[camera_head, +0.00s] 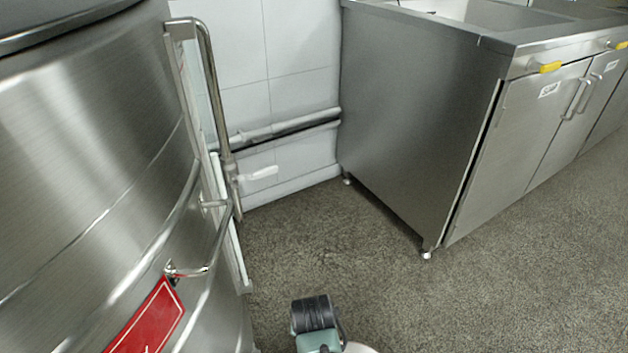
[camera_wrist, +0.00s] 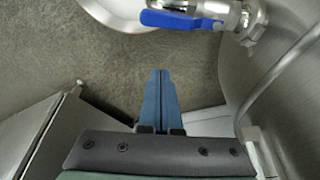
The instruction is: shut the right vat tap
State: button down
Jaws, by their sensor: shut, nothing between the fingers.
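A steel tap (camera_wrist: 236,17) with a blue lever (camera_wrist: 180,20) is at the top of the wrist view, joined to a curved steel vat (camera_wrist: 288,60) at the right. The lever points left from the valve body, roughly along it; part of the tap is cut off by the frame's top edge. My gripper (camera_wrist: 161,73) shows its two blue fingers pressed together, empty, below the lever in the picture and apart from it. In the head view a large steel vat (camera_head: 90,150) with a red label (camera_head: 148,318) fills the left; no blue lever shows there.
A vertical pipe (camera_head: 213,90) runs beside the vat, and a horizontal pipe (camera_head: 285,128) along the wall.

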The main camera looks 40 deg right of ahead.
jog(key=f+b, duration=0.1)
jog(key=s+a+f+b, duration=0.1)
jog(key=f, duration=0.1)
jog(key=f+b, duration=0.1)
jog(key=f, duration=0.1)
jog(key=shift+s+a+f+b, duration=0.15)
jog(key=shift+s+a+b, duration=0.1)
jog(key=shift+a+b, duration=0.15)
jog(key=shift+s, duration=0.1)
jog(key=shift+s+a+m+p, duration=0.1)
jog(key=shift+m+p, duration=0.3)
jog(key=shift+p, duration=0.15)
